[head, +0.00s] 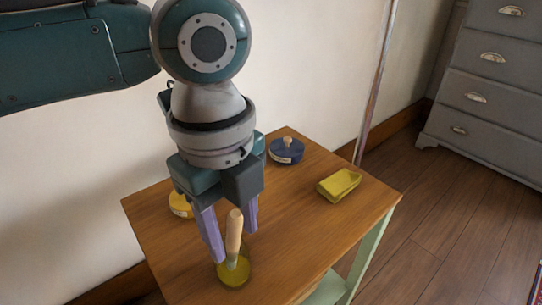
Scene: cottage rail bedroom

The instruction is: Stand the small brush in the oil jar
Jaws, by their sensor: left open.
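The oil jar (235,274) is a small yellowish container near the front of the wooden table. The small brush (234,232) has a light wooden handle. It stands nearly upright with its lower end in the oil jar. My left gripper (234,244) points down over the jar, its two purple fingers apart on either side of the brush handle. I cannot tell whether either finger touches the handle. My right gripper is not in view.
A grey drawer chest (490,90) stands at far right. The table's right middle is clear.

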